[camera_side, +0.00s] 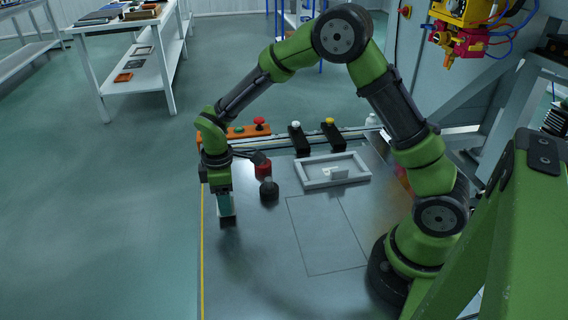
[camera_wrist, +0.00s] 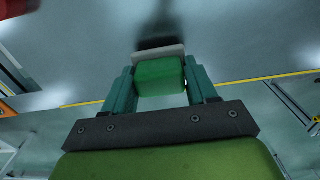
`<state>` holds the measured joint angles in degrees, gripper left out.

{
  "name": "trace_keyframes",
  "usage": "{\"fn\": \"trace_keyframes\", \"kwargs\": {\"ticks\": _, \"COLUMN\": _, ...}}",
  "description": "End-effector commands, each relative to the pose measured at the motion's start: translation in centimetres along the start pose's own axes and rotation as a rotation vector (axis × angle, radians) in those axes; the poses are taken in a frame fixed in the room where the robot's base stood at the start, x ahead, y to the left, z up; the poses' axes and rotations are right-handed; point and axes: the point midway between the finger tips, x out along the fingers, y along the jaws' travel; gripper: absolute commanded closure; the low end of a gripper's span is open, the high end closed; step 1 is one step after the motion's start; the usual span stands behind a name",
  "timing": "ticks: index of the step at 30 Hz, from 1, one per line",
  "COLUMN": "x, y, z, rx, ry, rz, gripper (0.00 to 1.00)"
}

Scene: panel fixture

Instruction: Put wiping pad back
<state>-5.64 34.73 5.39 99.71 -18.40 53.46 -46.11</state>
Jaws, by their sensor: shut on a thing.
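The wiping pad is a green block with a pale base; it shows between my gripper's teal fingers in the wrist view (camera_wrist: 160,78). In the side view only the low end of the pad (camera_side: 228,220) shows under the fingers. My gripper (camera_side: 225,204) points down over the left part of the grey metal panel (camera_side: 265,270) and is shut on the pad. I cannot tell whether the pad touches the panel. A pale rectangular frame (camera_side: 306,184) lies on the panel to the right, with a small white block (camera_side: 340,173) inside it.
A dark knob-like piece (camera_side: 269,189) and a red piece (camera_side: 263,170) stand close right of my gripper. Red (camera_side: 259,122), white (camera_side: 296,125) and yellow (camera_side: 329,121) buttons line the back edge. A yellow line (camera_side: 202,270) marks the left edge. The panel's front is clear.

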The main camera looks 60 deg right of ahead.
Motion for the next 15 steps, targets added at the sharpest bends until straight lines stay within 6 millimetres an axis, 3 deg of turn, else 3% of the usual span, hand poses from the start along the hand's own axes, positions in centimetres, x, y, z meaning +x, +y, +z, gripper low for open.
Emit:
{"fn": "trace_keyframes", "kwargs": {"ticks": 3, "x": 1.5, "y": 0.0, "z": 0.0, "rx": -0.001, "ry": -0.001, "rz": -0.001, "gripper": 0.71}}
{"fn": "trace_keyframes", "kwargs": {"ticks": 14, "x": 1.9, "y": 0.0, "z": 0.0, "rx": 0.0, "ry": 0.001, "rz": 0.001, "gripper": 0.71}}
{"fn": "trace_keyframes", "kwargs": {"ticks": 15, "x": 1.9, "y": 0.0, "z": 0.0, "rx": 0.0, "ry": 0.002, "rz": 0.001, "gripper": 0.4}}
